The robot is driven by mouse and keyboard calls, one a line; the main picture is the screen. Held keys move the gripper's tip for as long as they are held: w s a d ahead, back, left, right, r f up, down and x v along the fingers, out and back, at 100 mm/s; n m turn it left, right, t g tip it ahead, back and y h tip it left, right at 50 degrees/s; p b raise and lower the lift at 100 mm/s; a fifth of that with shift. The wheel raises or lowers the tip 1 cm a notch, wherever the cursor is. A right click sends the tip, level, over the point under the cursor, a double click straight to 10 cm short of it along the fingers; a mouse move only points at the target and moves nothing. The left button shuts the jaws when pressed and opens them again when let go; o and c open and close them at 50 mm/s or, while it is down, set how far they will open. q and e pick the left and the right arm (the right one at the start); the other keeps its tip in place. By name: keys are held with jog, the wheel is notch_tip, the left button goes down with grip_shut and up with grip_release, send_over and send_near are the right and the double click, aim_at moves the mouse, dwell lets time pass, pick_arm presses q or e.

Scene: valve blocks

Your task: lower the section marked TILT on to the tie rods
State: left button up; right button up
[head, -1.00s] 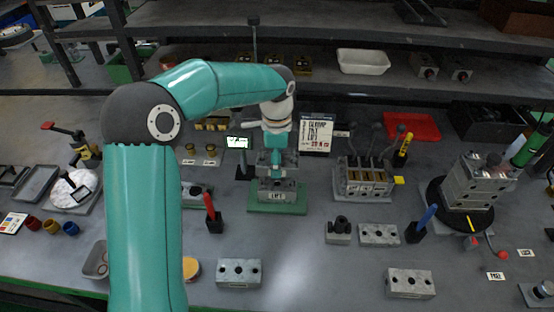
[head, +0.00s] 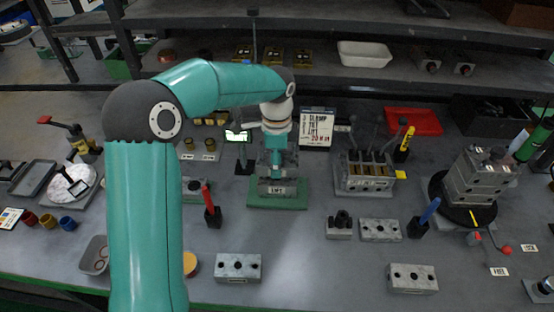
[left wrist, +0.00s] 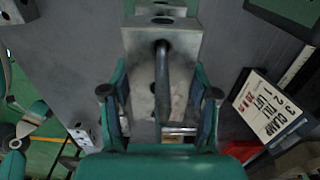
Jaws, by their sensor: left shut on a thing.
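My left gripper (head: 277,150) is shut on a grey metal section (head: 289,160), directly over the block labelled LIFT (head: 270,188) on its green base (head: 299,204). No TILT mark is readable on the held section. In the left wrist view, the fingers (left wrist: 161,104) grip both sides of a grey block (left wrist: 138,62) with a dark rod-like bar along its middle. The tie rods cannot be made out, and I cannot tell whether the section touches the LIFT block. My right gripper is not in view.
A board listing CLAMP, TILT, LIFT (head: 317,128) stands behind. A lever valve block (head: 365,178) is to the right, and a stacked block on a round black turntable (head: 478,180) is further right. A red-handled tool (head: 209,202) stands close on the left. Loose blocks (head: 239,267) lie in front.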

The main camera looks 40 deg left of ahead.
pick_arm(q)
jog(key=shift+f+b, duration=0.45)
jog(key=shift+f, duration=0.2)
jog(key=o, duration=1.6)
jog(key=shift+o, duration=0.2)
notch_tip(320, 180, up, 12)
jog(key=shift+r, duration=0.1)
